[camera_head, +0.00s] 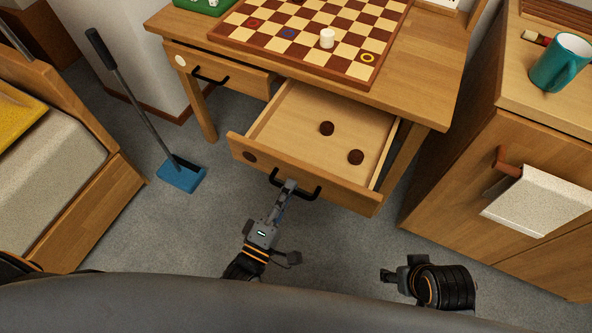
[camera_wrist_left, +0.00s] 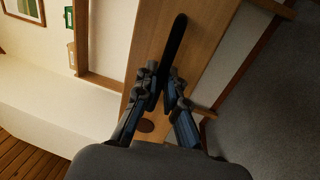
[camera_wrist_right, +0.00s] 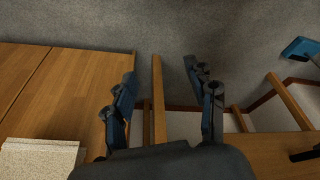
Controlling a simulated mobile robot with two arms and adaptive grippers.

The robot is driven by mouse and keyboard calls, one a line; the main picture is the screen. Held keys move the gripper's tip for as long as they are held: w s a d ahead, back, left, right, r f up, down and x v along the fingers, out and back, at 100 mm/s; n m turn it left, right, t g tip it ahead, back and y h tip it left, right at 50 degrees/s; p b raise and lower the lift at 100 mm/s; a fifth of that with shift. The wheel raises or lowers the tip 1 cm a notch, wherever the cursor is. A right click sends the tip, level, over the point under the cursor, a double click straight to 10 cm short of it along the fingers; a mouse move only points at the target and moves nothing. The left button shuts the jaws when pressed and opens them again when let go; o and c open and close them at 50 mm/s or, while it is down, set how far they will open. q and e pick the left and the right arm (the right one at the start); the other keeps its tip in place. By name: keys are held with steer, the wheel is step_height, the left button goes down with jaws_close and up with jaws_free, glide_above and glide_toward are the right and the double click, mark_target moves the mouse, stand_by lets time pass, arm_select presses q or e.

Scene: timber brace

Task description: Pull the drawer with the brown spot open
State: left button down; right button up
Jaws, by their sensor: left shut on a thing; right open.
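The drawer with the brown spot (camera_head: 250,156) is pulled well out of the wooden table (camera_head: 433,101). Two dark round pieces lie on its floor. Its black handle (camera_head: 312,192) is on the front panel, right of the spot. My left gripper (camera_head: 289,186) is shut on this handle; the left wrist view shows the handle bar (camera_wrist_left: 175,45) between the fingers, with the brown spot (camera_wrist_left: 145,125) nearby. My right gripper (camera_head: 385,275) is low on the right, away from the drawer; in the right wrist view its fingers (camera_wrist_right: 160,90) are open and apart.
A second drawer with a white spot (camera_head: 180,60) is at the left. A checkerboard (camera_head: 320,38) lies on the table. A blue dustpan (camera_head: 181,175) stands on the floor at left. A cabinet with a hanging towel (camera_head: 540,200) and teal mug (camera_head: 560,63) is at right.

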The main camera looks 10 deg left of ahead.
arm_select(q)
steer(key=shift+s+a+r, duration=0.1)
steer(key=shift+s+r, duration=0.1)
steer(key=shift+s, duration=0.35)
steer(key=shift+s+a+r, duration=0.1)
steer(key=shift+s+r, duration=0.05)
steer(key=shift+s, duration=0.35)
arm_select(e)
steer(key=shift+x, duration=1.2)
steer(key=shift+s+a, duration=0.1)
steer(key=shift+s, duration=0.1)
arm_select(q)
steer(key=c, duration=1.4)
jaws_free()
steer(key=v, duration=1.2)
steer(key=shift+f, duration=0.15)
